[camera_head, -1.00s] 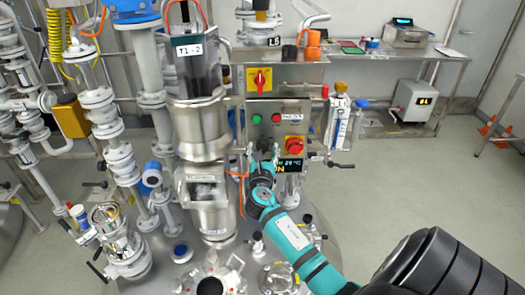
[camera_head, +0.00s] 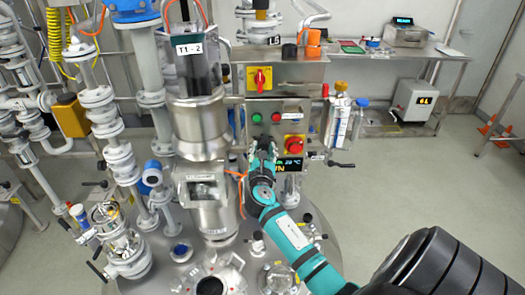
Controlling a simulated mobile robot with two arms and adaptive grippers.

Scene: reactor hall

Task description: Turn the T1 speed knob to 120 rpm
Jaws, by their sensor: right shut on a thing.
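The control panel (camera_head: 266,108) stands in the middle of the head view, with a small lit display (camera_head: 291,164) low on its right side. My right gripper (camera_head: 262,146) reaches up to the lower part of the panel, left of and above the display. Its fingers are close together, shut on the T1 speed knob, which the gripper itself hides. The knob's setting cannot be read, and my gripper covers part of the display. My left gripper is not in view.
A red emergency button (camera_head: 293,144) sits just right of the gripper. Green (camera_head: 256,118) and red (camera_head: 276,117) buttons are above it, under a red rotary switch (camera_head: 260,80). A steel vessel (camera_head: 203,125) stands close on the left.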

